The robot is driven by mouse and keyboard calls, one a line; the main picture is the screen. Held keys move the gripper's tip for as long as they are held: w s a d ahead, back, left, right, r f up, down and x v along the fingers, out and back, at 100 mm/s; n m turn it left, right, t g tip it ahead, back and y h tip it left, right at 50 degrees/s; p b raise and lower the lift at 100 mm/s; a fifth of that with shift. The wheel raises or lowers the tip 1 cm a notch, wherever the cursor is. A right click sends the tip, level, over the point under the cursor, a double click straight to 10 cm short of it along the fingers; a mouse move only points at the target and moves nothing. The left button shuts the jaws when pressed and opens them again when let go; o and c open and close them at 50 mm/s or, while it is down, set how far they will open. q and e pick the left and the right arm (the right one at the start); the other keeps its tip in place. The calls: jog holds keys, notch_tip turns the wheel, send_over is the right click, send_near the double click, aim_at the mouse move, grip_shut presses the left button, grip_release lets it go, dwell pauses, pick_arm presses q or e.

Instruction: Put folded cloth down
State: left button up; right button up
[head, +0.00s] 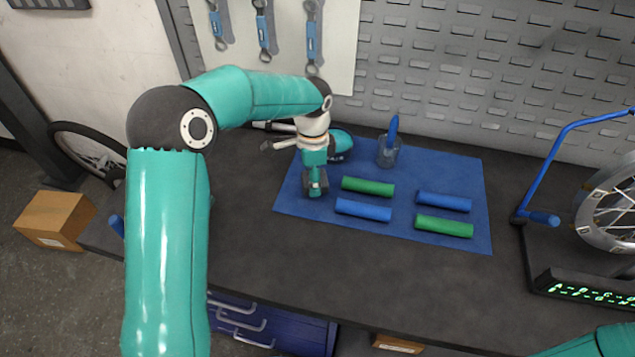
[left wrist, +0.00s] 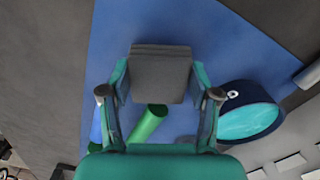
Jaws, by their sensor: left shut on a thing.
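My left gripper (head: 315,185) is shut on a dark grey folded cloth (left wrist: 160,72), which lies between its two fingers in the left wrist view. The gripper points down over the left part of the blue mat (head: 290,204), left of the rolls. In the head view the cloth is mostly hidden by the gripper, and I cannot tell if it touches the mat. My right gripper is out of view; only a piece of my right arm shows at the bottom right.
Green rolls (head: 368,187) and blue rolls (head: 363,210) lie on the mat. Behind them stands a clear cup (head: 388,152) with a blue-handled tool. A round teal-and-navy container (left wrist: 246,110) is close to the gripper. A blue wheel stand (head: 545,218) stands right. The bench front is clear.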

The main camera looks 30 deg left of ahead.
pick_arm(q)
jog(key=shift+f, duration=0.9)
jog(key=shift+f, duration=0.15)
jog(key=o, duration=1.1)
notch_tip(320, 180, up, 12)
jog(key=shift+r, duration=0.2)
